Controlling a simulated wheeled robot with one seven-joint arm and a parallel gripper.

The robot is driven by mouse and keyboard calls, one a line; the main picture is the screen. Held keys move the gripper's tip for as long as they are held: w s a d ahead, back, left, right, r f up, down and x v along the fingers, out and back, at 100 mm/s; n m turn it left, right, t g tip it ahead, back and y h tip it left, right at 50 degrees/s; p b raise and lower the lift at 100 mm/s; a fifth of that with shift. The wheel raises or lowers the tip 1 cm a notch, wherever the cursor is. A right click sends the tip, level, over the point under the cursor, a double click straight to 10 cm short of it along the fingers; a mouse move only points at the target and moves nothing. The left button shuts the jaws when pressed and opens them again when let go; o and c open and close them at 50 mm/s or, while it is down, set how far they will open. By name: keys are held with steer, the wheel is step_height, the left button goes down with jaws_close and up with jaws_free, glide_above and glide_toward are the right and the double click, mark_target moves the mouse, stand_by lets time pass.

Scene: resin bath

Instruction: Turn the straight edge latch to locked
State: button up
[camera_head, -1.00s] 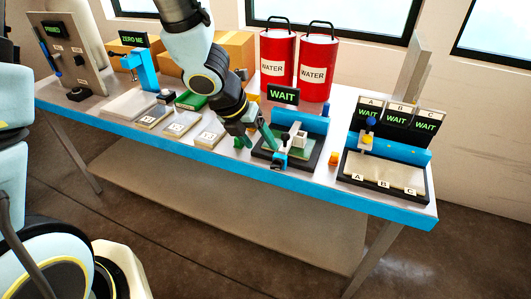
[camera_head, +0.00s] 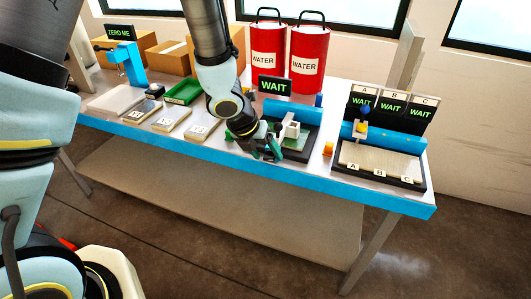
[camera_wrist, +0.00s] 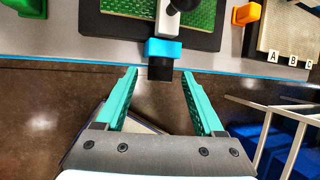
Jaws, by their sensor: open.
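My gripper (camera_wrist: 159,76) is open, with its two teal fingers apart, at the front edge of the bench. The latch appears to be the blue block (camera_wrist: 163,49) with a black tip (camera_wrist: 160,73) on the front edge of a black-framed fixture (camera_wrist: 112,30). The black tip points straight out toward me and lies between the fingertips, apparently touching neither. In the head view my gripper (camera_head: 262,149) is at the front left of the fixture (camera_head: 297,152), and the arm and fingers hide most of the latch. I cannot read its setting from any mark.
A green block (camera_wrist: 28,7) and an orange block (camera_wrist: 246,13) flank the fixture. A WAIT sign (camera_head: 275,85) stands behind it. An A-B-C tray (camera_head: 383,163) is to the right, grey plates (camera_head: 172,118) to the left. Red WATER drums (camera_head: 307,55) stand behind.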

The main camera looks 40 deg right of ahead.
jaws_close()
stand_by(0.4)
steer(key=b, duration=0.3)
steer(key=shift+s+d+f+t+y, duration=0.2)
steer(key=shift+f+t+y, duration=0.1)
steer(key=shift+t, duration=0.1)
steer(key=shift+s+m+t+b, duration=0.1)
steer(key=shift+m+t+b, duration=0.3)
steer(key=shift+b, duration=0.75)
steer(key=shift+r+t+y+b, duration=0.3)
steer(key=shift+t+y, duration=0.1)
jaws_free()
